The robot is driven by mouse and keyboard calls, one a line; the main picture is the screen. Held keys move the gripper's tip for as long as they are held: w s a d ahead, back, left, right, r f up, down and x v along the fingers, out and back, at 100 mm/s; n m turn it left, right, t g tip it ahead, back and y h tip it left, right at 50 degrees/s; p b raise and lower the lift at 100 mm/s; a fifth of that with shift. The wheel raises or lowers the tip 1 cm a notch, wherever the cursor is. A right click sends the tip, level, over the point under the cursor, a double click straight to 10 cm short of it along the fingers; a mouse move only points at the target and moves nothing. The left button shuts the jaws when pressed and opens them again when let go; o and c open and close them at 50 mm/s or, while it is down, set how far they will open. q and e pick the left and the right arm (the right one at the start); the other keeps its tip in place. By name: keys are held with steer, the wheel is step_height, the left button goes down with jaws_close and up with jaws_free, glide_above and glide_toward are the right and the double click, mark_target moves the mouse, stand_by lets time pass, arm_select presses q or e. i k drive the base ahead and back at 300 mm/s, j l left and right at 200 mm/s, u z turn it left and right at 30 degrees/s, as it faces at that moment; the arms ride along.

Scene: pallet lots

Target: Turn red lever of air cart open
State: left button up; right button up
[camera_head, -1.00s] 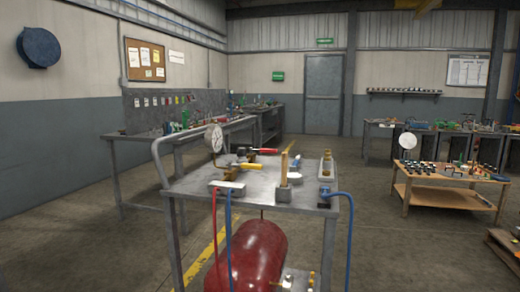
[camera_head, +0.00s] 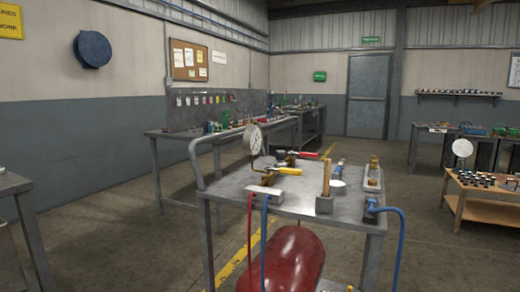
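The air cart's grey metal top (camera_head: 240,185) stands in front of me, a little right of the picture's middle. A red-handled lever (camera_head: 304,154) lies near its back edge, pointing to the right. A yellow-handled lever (camera_head: 289,171) sits just in front of it. A round white gauge (camera_head: 253,139) stands beside them on the left. The red tank (camera_head: 285,260) is under the top. Neither of my grippers is in view.
A wooden stick in a block (camera_head: 326,188), brass fittings (camera_head: 374,167) and a blue hose (camera_head: 400,235) are on the cart. A long workbench (camera_head: 175,134) stands behind it. A low wooden table (camera_head: 480,199) is at right. Open floor (camera_head: 110,235) lies to the left.

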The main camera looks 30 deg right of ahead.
mark_target(304, 154)
steer(key=l+u, duration=0.2)
steer(key=l, duration=0.3)
steer(key=l+u, duration=0.2)
steer(key=l, duration=0.3)
steer(key=l+u, duration=0.2)
steer(key=l, duration=0.35)
steer(key=k+l+u, duration=0.2)
steer(key=l, duration=0.25)
steer(key=l+u, duration=0.15)
steer(key=l, duration=0.35)
steer(key=k+l+u, duration=0.2)
steer(key=l, duration=0.3)
